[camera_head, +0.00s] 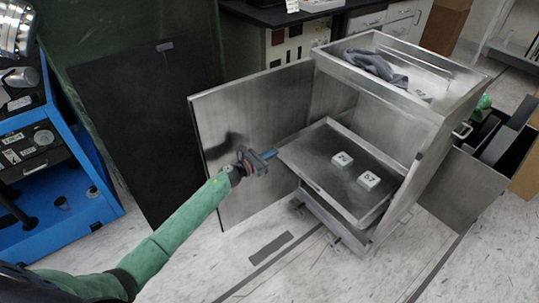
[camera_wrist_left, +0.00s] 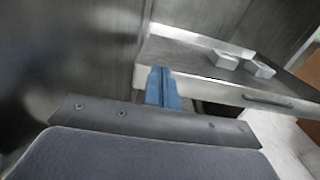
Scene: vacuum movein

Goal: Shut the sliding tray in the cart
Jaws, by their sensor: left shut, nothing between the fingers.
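The metal cart (camera_head: 430,112) stands in the middle right of the head view with its door (camera_head: 235,110) swung open to the left. The sliding tray (camera_head: 318,150) sticks out of the cart's front and carries two small white numbered blocks (camera_head: 369,181). The tray also shows in the left wrist view (camera_wrist_left: 190,66), with a dark handle (camera_wrist_left: 268,100) on its front face. My left gripper (camera_head: 269,154) is shut and empty, at the tray's left front corner, between it and the open door. Its blue fingers (camera_wrist_left: 162,86) overlap the tray's corner in the wrist view; contact cannot be told. My right gripper is not in view.
A grey cloth (camera_head: 377,66) lies on the cart's top. A blue cart (camera_head: 75,185) stands at the left and a dark panel (camera_head: 150,120) behind the door. A grey bin (camera_head: 465,184) is at the right.

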